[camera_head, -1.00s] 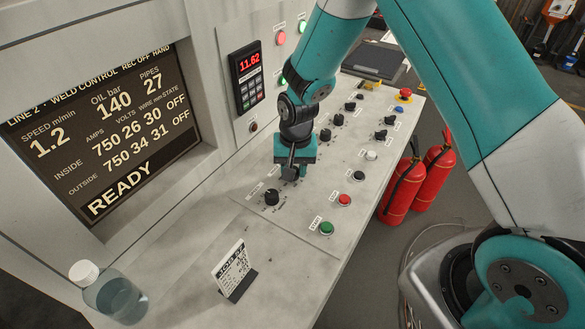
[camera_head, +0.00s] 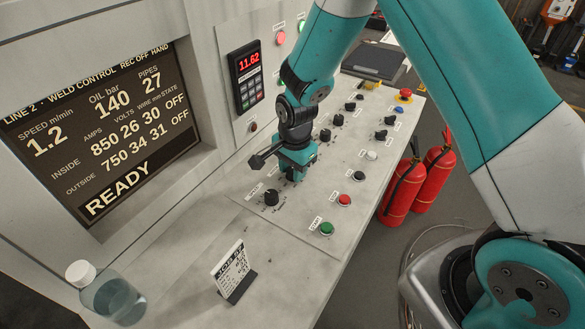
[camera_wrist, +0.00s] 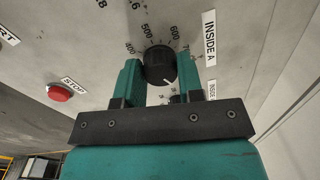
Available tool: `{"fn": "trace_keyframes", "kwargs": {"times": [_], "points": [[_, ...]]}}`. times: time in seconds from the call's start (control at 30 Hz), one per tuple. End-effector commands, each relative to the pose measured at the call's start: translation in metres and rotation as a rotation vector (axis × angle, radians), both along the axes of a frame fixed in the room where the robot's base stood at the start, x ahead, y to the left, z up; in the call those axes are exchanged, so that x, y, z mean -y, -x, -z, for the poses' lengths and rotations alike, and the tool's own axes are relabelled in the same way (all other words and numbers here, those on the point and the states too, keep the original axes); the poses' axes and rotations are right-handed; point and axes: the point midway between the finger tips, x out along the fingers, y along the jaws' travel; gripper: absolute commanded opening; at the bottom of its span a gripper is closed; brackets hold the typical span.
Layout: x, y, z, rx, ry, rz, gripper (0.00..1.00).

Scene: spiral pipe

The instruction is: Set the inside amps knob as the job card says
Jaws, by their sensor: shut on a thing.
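My gripper (camera_wrist: 160,78) is shut on this knob, one finger on each side. In the head view my gripper (camera_head: 291,172) hides most of the knob. The screen (camera_head: 105,135) reads INSIDE 850 amps, 26 volts, 30 wire, OFF, and OUTSIDE 750, 34, 31, OFF, with READY below. The job card (camera_head: 232,268) stands on the console; its small print is too small to read.
Another black knob (camera_head: 271,197) is just left of my gripper. A green button (camera_head: 326,229) and a red button (camera_head: 345,200) are near the console's front edge. More knobs run behind. A bottle (camera_head: 115,299) stands at the left. Fire extinguishers (camera_head: 403,188) stand on the floor.

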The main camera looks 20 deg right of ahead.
Motion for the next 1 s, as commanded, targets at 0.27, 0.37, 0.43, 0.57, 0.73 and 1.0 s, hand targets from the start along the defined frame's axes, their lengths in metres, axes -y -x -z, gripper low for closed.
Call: {"fn": "trace_keyframes", "kwargs": {"times": [0.27, 0.37, 0.43, 0.57, 0.73, 1.0], "points": [[0.0001, 0.0002, -0.0005, 0.0, 0.001, 0.044, 0.11], [0.0002, 0.0002, -0.0005, 0.001, 0.001, 0.047, 0.11], [0.0002, 0.0002, -0.0005, 0.001, 0.001, 0.047, 0.11], [0.0002, 0.0002, -0.0005, 0.001, 0.001, 0.046, 0.11], [0.0002, 0.0002, -0.0004, 0.0, 0.0, 0.046, 0.6], [0.0, 0.0, -0.0006, 0.0, 0.001, 0.045, 0.6]]}}
